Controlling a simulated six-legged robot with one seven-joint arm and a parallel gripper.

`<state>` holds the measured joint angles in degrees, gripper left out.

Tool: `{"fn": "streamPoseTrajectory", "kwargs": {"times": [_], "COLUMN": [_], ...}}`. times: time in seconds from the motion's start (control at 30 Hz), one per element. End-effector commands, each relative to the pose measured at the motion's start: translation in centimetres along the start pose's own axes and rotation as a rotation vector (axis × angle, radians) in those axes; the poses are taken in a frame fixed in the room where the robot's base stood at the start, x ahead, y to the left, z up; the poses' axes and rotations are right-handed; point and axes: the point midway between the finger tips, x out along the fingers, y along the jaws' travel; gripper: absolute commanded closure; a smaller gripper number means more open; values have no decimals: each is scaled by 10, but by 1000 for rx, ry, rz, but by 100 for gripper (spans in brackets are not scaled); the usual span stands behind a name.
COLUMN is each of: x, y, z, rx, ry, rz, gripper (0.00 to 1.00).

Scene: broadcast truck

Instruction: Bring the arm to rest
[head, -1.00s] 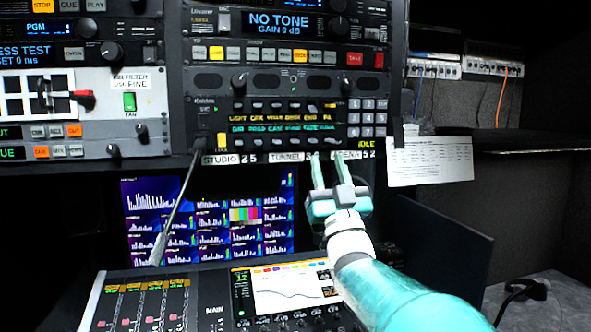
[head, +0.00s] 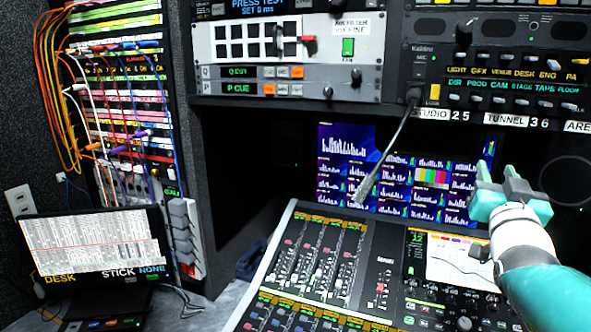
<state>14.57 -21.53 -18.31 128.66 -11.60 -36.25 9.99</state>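My gripper (head: 499,166) is at the right of the head view, at the end of my teal and white arm. Its two fingers point up and away and stand apart, with nothing seen between them. It is in front of the monitor with bar graphs (head: 400,175) and above the mixing console (head: 340,270). I cannot tell how far the fingertips are from the rack behind them.
A gooseneck microphone (head: 388,160) hangs from the rack panel (head: 490,75). A laptop (head: 97,245) is at the lower left, below a patch bay (head: 115,90) with many coloured cables. A dark recess (head: 245,165) lies between patch bay and monitor.

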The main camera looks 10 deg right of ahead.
Motion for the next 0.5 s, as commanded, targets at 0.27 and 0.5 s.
{"fn": "streamPoseTrajectory", "kwargs": {"times": [0.27, 0.5], "x": [-72, -186], "y": [-89, -147], "z": [90, 150], "rx": [1, -98], "ry": [-524, -977], "rz": [-121, -268], "gripper": [65, 65]}}
